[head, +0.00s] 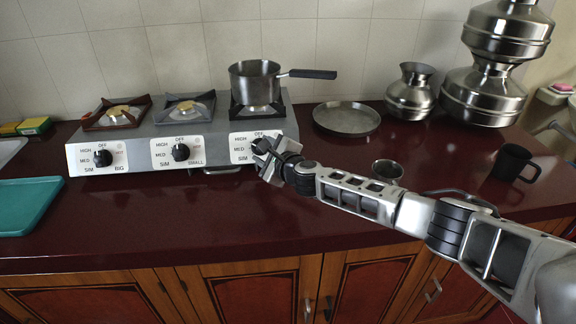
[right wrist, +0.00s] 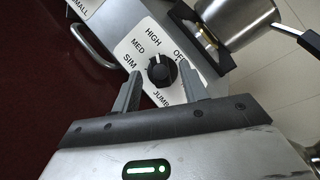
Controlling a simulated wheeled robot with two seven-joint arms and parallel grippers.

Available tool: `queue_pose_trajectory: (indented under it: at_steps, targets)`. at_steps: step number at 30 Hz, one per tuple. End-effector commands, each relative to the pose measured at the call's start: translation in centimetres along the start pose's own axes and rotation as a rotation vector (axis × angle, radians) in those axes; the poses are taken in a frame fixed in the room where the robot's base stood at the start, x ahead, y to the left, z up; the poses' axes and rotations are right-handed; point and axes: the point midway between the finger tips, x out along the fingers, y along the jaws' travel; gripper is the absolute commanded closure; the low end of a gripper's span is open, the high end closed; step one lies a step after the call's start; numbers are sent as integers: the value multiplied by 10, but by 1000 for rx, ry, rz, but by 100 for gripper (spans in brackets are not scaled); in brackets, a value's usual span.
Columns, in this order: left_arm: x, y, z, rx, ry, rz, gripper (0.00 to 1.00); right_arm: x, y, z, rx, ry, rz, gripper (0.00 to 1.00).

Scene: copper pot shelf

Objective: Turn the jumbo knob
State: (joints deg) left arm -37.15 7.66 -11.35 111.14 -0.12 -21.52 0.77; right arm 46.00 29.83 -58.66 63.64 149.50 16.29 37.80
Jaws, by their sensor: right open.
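The stove (head: 190,140) has three burners and three black knobs on white labelled plates. The jumbo knob (right wrist: 160,72) shows in the right wrist view on a plate marked SIM, MED, HIGH and part of JUMBO. My right gripper (right wrist: 158,88) is open, with one finger on each side of the jumbo knob's near side. I cannot tell whether the fingers touch it. In the head view my right gripper (head: 266,158) is in front of the right-hand plate and hides most of the knob. My left gripper is not in view.
A saucepan (head: 255,82) sits on the right burner, its black handle pointing right. A metal plate (head: 346,118), metal pots (head: 411,92), a small metal cup (head: 387,170) and a black mug (head: 513,163) stand to the right. The front counter (head: 150,225) is clear.

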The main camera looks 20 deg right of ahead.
Motion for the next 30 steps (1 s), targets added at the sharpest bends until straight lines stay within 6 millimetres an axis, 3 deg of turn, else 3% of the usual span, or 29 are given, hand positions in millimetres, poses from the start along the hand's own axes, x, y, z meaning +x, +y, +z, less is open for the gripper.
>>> queue_pose_trajectory:
  at_steps: [18,24,30]
  targets:
    - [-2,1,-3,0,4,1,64,-116,1,-2,-1,3,4,56]
    - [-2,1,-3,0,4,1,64,-134,0,0,-1,1,1,56]
    - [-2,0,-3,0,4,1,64,-136,0,0,0,1,1,56]
